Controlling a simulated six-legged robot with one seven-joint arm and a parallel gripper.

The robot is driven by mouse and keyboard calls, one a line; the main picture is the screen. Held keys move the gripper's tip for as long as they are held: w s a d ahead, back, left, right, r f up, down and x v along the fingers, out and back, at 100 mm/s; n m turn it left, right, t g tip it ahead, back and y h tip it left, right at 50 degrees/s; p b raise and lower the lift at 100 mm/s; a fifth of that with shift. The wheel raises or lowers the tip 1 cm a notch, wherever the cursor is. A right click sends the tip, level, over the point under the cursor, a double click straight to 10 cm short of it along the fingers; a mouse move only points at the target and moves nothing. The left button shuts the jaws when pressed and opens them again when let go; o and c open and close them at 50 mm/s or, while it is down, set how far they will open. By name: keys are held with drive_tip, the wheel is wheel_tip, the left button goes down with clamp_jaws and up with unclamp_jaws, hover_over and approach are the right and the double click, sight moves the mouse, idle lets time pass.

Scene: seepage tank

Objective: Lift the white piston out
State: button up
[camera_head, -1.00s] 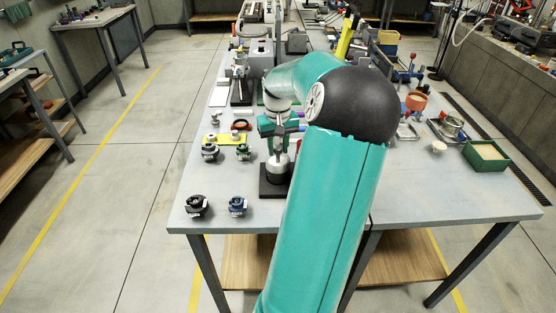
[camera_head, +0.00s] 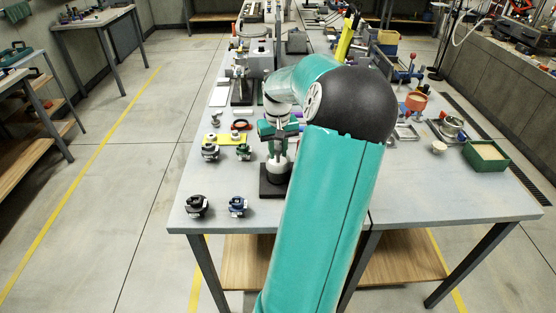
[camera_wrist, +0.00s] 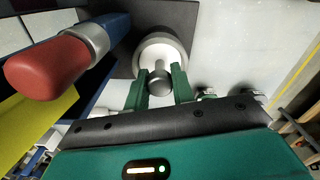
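The white piston (camera_wrist: 172,46) shows in the wrist view as a pale round body with a grey knob (camera_wrist: 159,84) at its centre. My gripper (camera_wrist: 162,86) has its two green fingers close against both sides of the knob. In the head view the white piston (camera_head: 278,168) stands upright above a dark square base (camera_head: 272,189), below my gripper (camera_head: 279,147). Part of the base is hidden by my arm. I cannot tell how much of the piston is clear of its seat.
In the wrist view a red-capped blue cylinder (camera_wrist: 52,68) is close on the left. Small black (camera_head: 196,206) and blue (camera_head: 238,206) fittings stand near the table's front left edge. A green tray (camera_head: 486,156) is at the right. The front right tabletop is clear.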

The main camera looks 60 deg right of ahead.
sight(278, 147)
drive_tip(key=shift+c, duration=1.4)
drive_tip(key=shift+r, duration=0.1)
drive_tip(key=shift+r, duration=1.6)
drive_tip(key=shift+r, duration=1.35)
